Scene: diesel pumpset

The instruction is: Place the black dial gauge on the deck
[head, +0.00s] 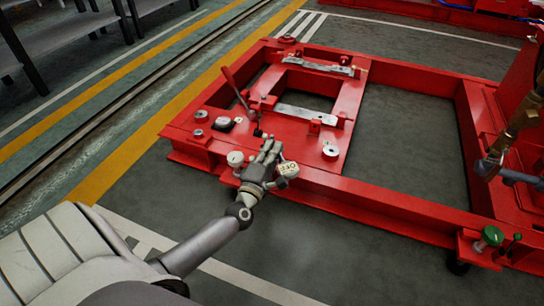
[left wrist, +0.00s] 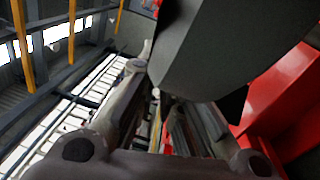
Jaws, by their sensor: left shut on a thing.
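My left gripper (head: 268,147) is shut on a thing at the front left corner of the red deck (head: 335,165). In the left wrist view, a large dark grey body with a curved edge (left wrist: 215,50) fills the upper middle, close beyond the fingers (left wrist: 160,105). It looks like the black dial gauge, seen from very near; its face does not show. In the head view the gripper hides most of what it holds. I cannot tell whether the held thing touches the deck. My right gripper does not show.
A green knob (head: 492,235) is at the front right.

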